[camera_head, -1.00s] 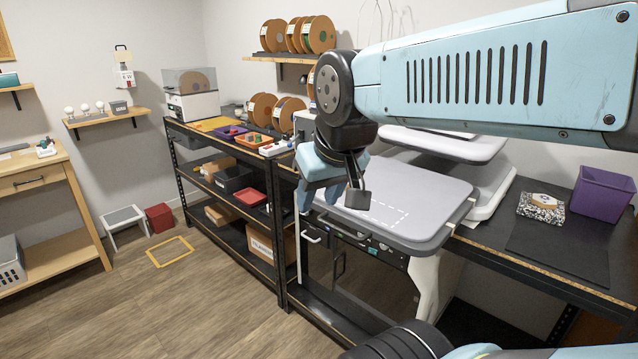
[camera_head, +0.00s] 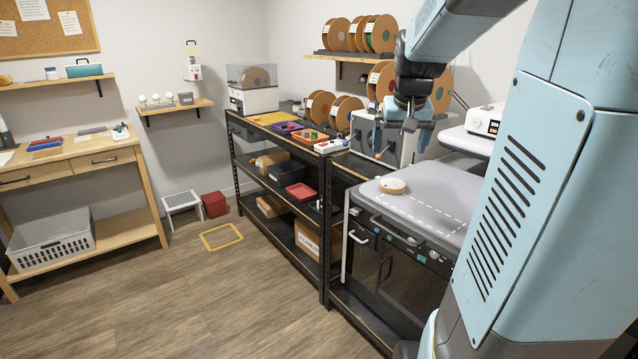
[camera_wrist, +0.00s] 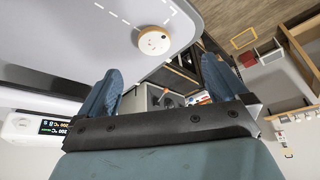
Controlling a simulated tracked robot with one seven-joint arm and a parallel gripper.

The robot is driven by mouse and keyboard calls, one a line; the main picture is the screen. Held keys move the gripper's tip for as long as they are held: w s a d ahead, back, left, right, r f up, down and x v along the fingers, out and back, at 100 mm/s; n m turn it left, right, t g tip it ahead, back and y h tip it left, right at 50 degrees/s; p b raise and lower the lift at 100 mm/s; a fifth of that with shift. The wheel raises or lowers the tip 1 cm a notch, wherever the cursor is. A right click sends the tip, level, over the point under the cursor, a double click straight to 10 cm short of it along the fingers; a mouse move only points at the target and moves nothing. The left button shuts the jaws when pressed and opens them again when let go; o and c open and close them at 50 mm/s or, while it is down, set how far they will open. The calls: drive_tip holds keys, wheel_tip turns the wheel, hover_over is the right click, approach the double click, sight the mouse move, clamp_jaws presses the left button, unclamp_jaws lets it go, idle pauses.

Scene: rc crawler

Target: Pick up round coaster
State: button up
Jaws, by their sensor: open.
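The round coaster (camera_head: 392,185) is a small pale disc with a tan edge. It lies on the front left part of the grey platform (camera_head: 415,205), near its edge. My gripper (camera_head: 403,128) hangs above and behind the coaster, apart from it. In the wrist view, the two blue fingers of my gripper (camera_wrist: 158,88) are spread with nothing between them. The coaster (camera_wrist: 153,40) shows there beyond the fingertips, on the grey surface with dashed white lines. Nothing hides the coaster in either view.
A dark shelf bench (camera_head: 283,150) with trays runs left of the platform. Filament spools (camera_head: 365,35) stand on a wall shelf behind my gripper. A grey box-like machine (camera_head: 370,138) stands behind the platform. The floor (camera_head: 170,290) in front is mostly clear.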

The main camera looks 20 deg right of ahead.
drive_tip(key=w+d, duration=0.1)
drive_tip(key=d, duration=0.1)
approach(393, 184)
drive_tip(key=x, duration=0.8)
drive_tip(key=shift+w, duration=0.15)
drive_tip(key=c, duration=1)
